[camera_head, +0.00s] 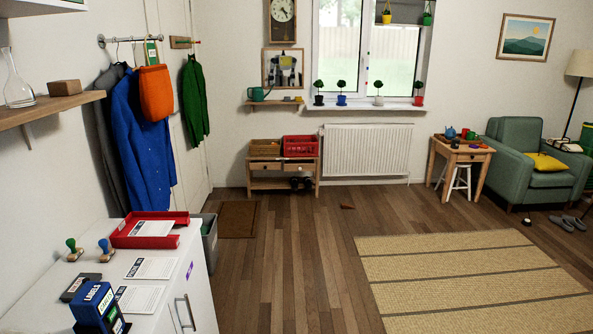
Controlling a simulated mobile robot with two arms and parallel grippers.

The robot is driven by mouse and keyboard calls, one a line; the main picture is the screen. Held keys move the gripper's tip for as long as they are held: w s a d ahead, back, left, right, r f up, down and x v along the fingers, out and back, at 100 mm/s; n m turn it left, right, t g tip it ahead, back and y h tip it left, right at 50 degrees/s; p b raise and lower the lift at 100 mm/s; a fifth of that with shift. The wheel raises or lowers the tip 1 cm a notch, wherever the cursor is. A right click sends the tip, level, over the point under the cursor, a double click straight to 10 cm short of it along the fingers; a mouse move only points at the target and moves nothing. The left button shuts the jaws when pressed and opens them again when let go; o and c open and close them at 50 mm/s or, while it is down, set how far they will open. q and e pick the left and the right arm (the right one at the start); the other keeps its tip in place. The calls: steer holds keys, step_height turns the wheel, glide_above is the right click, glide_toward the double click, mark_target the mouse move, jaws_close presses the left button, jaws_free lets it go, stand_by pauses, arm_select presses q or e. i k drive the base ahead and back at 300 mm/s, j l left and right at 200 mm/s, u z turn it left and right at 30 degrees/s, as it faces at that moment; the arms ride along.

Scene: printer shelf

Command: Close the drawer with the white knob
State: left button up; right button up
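A low wooden bench (254,178) stands against the far wall, left of the radiator. Its front has two drawers side by side, a left drawer (265,167) and a right drawer (298,167), each with a small knob. At this distance I cannot tell the knob colours for sure, or whether either drawer stands a little open. Neither of my grippers is in view.
A red crate (300,146) and a brown basket (265,147) sit on the bench, with dark shoes (301,183) below. A white cabinet (200,300) fills the near left.

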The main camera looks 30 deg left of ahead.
mark_target(290, 165)
steer(key=i+l+u, duration=0.2)
steer(key=i, duration=0.25)
steer(key=i+l+u, duration=0.25)
steer(key=i, duration=0.25)
steer(key=i+j+u, duration=0.3)
steer(key=i, duration=0.85)
steer(key=i+l+u, duration=0.1)
steer(key=i+u, duration=0.2)
steer(key=i, duration=0.8)
steer(key=i+j+z, duration=0.15)
steer(key=i, duration=0.4)
steer(key=i+j+z, duration=0.2)
steer(key=i, duration=0.4)
steer(key=i+j+z, duration=0.15)
steer(key=i, duration=0.4)
steer(key=i+j+z, duration=0.15)
steer(key=i+j, duration=0.3)
steer(key=i+l, duration=0.05)
